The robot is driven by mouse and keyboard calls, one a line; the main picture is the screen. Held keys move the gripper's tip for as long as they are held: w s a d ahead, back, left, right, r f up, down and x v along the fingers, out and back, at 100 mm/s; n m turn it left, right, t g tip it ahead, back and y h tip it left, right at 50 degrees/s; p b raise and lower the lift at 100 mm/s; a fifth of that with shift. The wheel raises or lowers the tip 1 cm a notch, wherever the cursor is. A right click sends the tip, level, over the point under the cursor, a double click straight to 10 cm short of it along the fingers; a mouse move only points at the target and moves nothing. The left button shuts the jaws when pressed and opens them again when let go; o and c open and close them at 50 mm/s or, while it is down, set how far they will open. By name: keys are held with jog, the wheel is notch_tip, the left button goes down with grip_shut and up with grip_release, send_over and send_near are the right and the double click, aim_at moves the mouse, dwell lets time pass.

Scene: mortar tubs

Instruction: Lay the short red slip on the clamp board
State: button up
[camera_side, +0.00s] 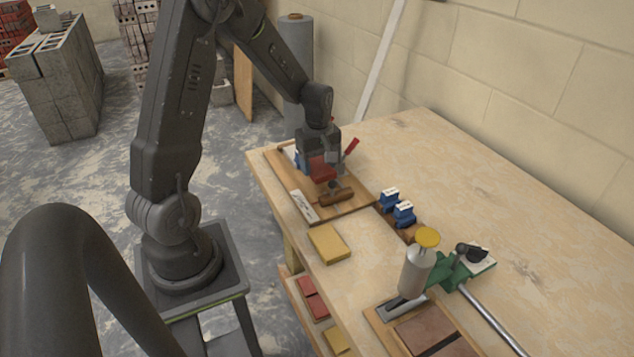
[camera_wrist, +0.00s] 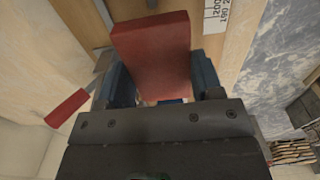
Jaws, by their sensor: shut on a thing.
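My gripper (camera_side: 320,160) is shut on a red slip (camera_side: 321,169) and holds it over the clamp board (camera_side: 283,178), a wooden board at the far left end of the table. In the wrist view the red slip (camera_wrist: 150,48) stands out from between the dark-blue jaws (camera_wrist: 158,90). I cannot tell from these views whether the slip touches the board. The board carries a white printed scale (camera_side: 302,205), a brown wooden handle-like piece (camera_side: 337,197) and a red lever (camera_side: 351,146). The gripper hides part of the board.
A yellow slip (camera_side: 328,244) lies on the table in front of the board. Two blue blocks with white tops (camera_side: 390,200) stand to its right. The table's right side is clear.

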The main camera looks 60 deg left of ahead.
aim_at(318, 165)
jog(key=shift+f, duration=1.95)
jog(key=o, duration=0.8)
jog(key=shift+f, duration=0.15)
jog(key=shift+c, duration=0.2)
notch_tip(318, 165, up, 12)
jog(key=shift+r, duration=0.15)
jog(key=s+d+r+m+t, duration=0.2)
jog(key=s+d+r+m, duration=0.3)
jog(key=s+d+m, duration=0.2)
jog(key=s+d+r+m+t, duration=0.3)
jog(key=s+d+r+m, duration=0.3)
jog(key=d+m, duration=0.5)
jog(key=shift+s+d+t, duration=0.3)
jog(key=shift+s+d, duration=0.3)
jog(key=shift+d, duration=0.4)
